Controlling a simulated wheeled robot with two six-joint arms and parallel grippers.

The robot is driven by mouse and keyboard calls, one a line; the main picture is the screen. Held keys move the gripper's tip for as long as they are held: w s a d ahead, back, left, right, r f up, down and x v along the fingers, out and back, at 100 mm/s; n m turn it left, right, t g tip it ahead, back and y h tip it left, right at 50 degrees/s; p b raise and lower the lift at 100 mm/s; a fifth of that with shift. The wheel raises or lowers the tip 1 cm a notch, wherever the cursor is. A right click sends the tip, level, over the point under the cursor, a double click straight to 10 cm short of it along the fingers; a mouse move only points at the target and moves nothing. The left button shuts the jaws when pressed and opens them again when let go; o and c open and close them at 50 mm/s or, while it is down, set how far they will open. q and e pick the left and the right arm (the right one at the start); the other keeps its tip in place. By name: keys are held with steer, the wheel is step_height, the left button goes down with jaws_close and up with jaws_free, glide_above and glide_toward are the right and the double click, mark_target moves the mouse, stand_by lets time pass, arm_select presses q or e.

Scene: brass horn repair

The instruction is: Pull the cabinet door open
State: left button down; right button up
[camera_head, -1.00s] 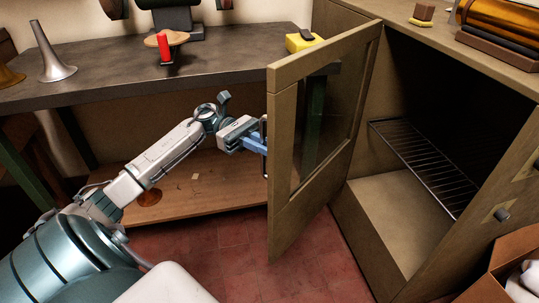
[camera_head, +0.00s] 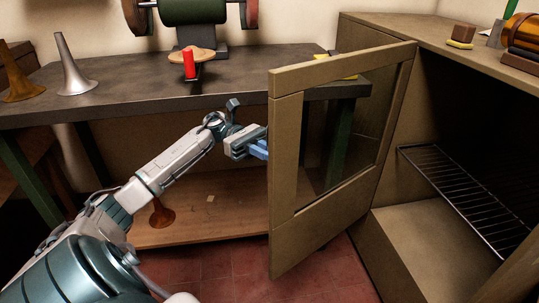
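The cabinet door (camera_head: 283,190), a wooden frame with a glass pane, stands wide open and shows its inner side. It hinges on the left side of the wooden cabinet (camera_head: 400,235), whose dark inside with a wire shelf (camera_head: 455,190) is exposed. My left gripper (camera_head: 260,149) is at the outer side of the door's free edge, at the height of the handle. Its blue fingers look close together around the handle; their tips and the handle are hidden behind the door frame. My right gripper is out of view.
A dark workbench (camera_head: 130,95) behind holds metal horn bells (camera_head: 75,70), a red-handled tool (camera_head: 189,64) and a green grinder (camera_head: 193,10). A brown bell (camera_head: 161,214) stands on its lower shelf (camera_head: 225,215). Red tiled floor (camera_head: 230,270) is free below the door.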

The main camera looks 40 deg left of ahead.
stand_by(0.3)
arm_select(q)
steer(key=c, duration=1.5)
jaws_free()
steer(key=shift+c, duration=0.2)
steer(key=shift+r, duration=0.1)
